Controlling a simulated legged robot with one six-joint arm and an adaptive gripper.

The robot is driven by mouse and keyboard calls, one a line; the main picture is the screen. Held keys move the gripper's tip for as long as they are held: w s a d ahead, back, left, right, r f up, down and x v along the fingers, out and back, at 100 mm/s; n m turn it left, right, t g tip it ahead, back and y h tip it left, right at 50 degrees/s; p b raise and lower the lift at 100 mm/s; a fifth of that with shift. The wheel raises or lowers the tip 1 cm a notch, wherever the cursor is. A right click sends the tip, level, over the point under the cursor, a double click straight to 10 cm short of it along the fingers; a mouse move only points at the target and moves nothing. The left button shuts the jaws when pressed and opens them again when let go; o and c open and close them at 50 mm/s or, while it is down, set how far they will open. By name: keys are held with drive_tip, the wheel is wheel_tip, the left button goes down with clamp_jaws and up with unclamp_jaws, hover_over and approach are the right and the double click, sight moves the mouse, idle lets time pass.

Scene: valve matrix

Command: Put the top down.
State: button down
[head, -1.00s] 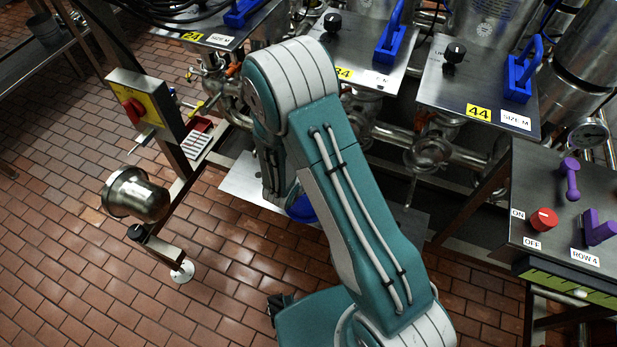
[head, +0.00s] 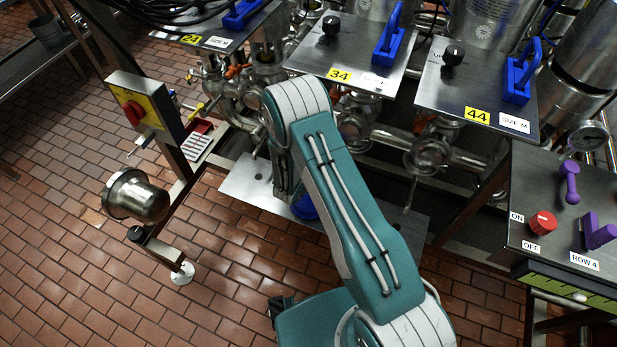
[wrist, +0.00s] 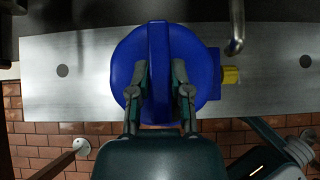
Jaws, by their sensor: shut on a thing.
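The top is a blue round piece (wrist: 125,65) with a raised straight handle (wrist: 159,45), seen from above in the wrist view. My gripper (wrist: 160,82) is shut on the handle, one finger on each side of it. The top is over a flat metal plate (wrist: 60,70); whether it touches the plate cannot be told. In the head view a small part of the blue top (head: 304,208) shows past my arm, over the same plate (head: 250,188). My gripper is hidden there behind my arm.
A blue block with a yellow end (wrist: 230,75) sits at the top's right side in the wrist view. A metal pipe (wrist: 236,25) comes close above it. Valve panels (head: 475,85) stand behind my arm.

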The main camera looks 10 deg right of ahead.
drive_tip(key=c, duration=0.6)
unclamp_jaws()
drive_tip(key=shift+o, duration=0.2)
